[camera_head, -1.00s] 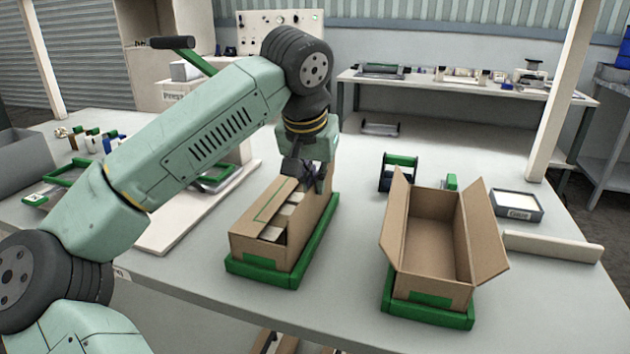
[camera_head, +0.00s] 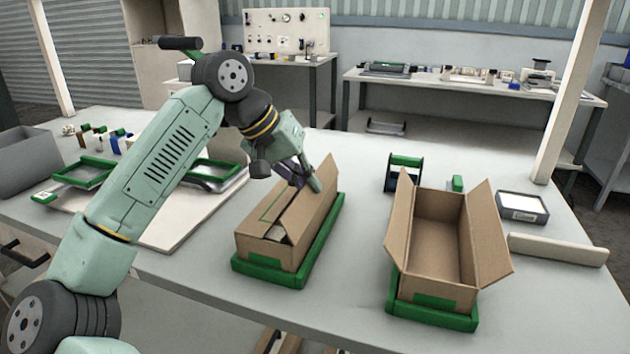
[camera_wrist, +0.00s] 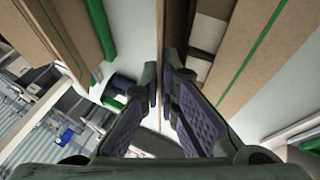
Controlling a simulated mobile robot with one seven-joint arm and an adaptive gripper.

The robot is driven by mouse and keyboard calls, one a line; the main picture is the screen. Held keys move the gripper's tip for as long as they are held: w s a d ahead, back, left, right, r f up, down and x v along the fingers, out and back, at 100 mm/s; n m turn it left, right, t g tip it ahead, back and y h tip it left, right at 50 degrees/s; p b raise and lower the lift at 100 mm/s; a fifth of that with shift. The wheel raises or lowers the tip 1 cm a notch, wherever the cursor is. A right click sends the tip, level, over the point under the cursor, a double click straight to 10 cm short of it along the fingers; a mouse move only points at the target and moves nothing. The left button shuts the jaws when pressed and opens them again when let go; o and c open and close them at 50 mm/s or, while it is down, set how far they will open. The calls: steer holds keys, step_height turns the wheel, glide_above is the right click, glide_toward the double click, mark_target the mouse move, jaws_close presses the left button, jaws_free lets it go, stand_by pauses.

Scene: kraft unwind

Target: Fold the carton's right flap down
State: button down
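The carton (camera_head: 268,251) stands in a green-edged tray (camera_head: 271,274). Its left flap (camera_head: 272,207), with a green line, lies folded over the opening and also shows in the wrist view (camera_wrist: 256,45). Its right flap (camera_head: 325,190) stands up, leaning a little inward over a narrow gap. My gripper (camera_head: 313,186) is at the top edge of this flap. In the wrist view the flap's thin edge (camera_wrist: 162,35) runs between my two close-set fingertips (camera_wrist: 162,82), which look closed on it. Pale contents (camera_wrist: 206,40) show in the gap; the rest is hidden.
A second, open and empty carton (camera_head: 436,250) with both side flaps raised stands to the right in its own green tray (camera_head: 432,316). A pale bar (camera_head: 558,250) and a small grey tray (camera_head: 523,208) lie beyond it. The table between the two cartons is clear.

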mark_target(321, 199)
steer(key=h+b, duration=0.1)
steer(key=a+f+h, duration=0.1)
steer(key=n+h+b, duration=0.1)
steer(key=h, duration=0.1)
steer(key=shift+w+a+f+g+b, duration=0.3)
steer(key=shift+b, duration=0.05)
steer(key=shift+a+f+n+h+b, duration=0.25)
steer(key=shift+a+n+h+b, duration=0.05)
steer(key=shift+h+b, duration=0.8)
steer(key=shift+w+g, duration=0.1)
steer(key=shift+g, duration=0.2)
steer(key=c, duration=1.8)
jaws_free()
steer(key=shift+c, duration=0.2)
